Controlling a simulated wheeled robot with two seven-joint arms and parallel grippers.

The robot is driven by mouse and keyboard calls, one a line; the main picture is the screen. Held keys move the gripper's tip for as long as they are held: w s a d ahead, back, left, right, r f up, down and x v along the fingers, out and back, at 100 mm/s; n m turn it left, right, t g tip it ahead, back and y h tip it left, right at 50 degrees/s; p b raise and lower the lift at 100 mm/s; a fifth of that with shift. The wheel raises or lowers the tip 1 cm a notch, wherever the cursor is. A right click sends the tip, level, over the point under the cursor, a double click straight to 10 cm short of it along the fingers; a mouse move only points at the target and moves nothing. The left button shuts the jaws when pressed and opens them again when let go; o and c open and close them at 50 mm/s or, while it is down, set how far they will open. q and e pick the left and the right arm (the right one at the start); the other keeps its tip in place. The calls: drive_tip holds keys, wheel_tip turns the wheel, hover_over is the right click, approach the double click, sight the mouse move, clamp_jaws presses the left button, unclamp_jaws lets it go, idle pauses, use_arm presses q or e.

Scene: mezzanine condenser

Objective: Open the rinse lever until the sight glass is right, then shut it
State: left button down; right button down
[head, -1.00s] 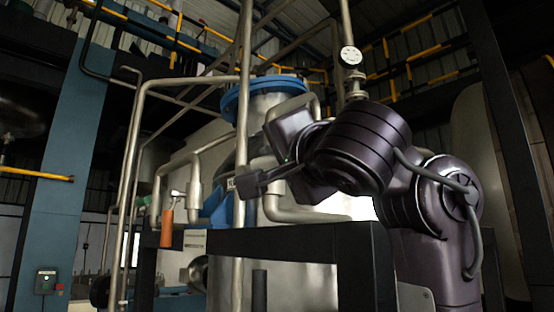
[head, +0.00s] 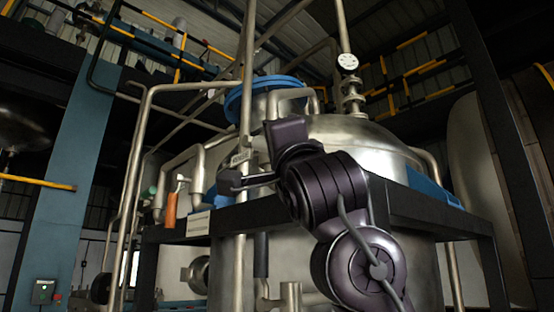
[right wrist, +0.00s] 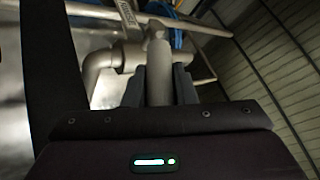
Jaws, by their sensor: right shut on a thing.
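My right gripper (head: 232,182) reaches in from the right, close to the upright grey pipe (head: 241,110) with a small label tag. In the right wrist view its dark jaws (right wrist: 160,86) are shut on a round grey metal bar (right wrist: 159,68). The bar runs up to pipe fittings (right wrist: 110,62); I cannot tell for sure that it is the rinse lever. An orange handle (head: 171,210) hangs at a small valve, left of the gripper and apart from it. I cannot pick out the sight glass. My left gripper is out of view.
A steel vessel (head: 375,142) with a blue flange (head: 250,92) stands behind my right arm. A dark frame rail (head: 430,212) crosses in front of it. A white dial gauge (head: 348,61) sits above. Several thin pipes stand left of the gripper.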

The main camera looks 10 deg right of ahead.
drive_tip(key=shift+w+a+f+m+t+h+b, duration=0.15)
drive_tip(key=shift+w+f+m+t+h+b, duration=0.05)
drive_tip(key=shift+f+m+t+h+b, duration=0.2)
drive_tip(key=shift+w+a+f+m+t+h+b, duration=0.1)
drive_tip(key=shift+w+f+m+t+h+b, duration=0.05)
drive_tip(key=shift+f+m+t+h+b, duration=0.3)
drive_tip(key=shift+r, duration=0.15)
drive_tip(key=c, duration=1.6)
unclamp_jaws()
drive_tip(key=o, duration=0.4)
drive_tip(key=shift+w, duration=0.15)
drive_tip(key=b+v, duration=0.5)
drive_tip(key=v, duration=0.3)
drive_tip(key=shift+w, duration=0.15)
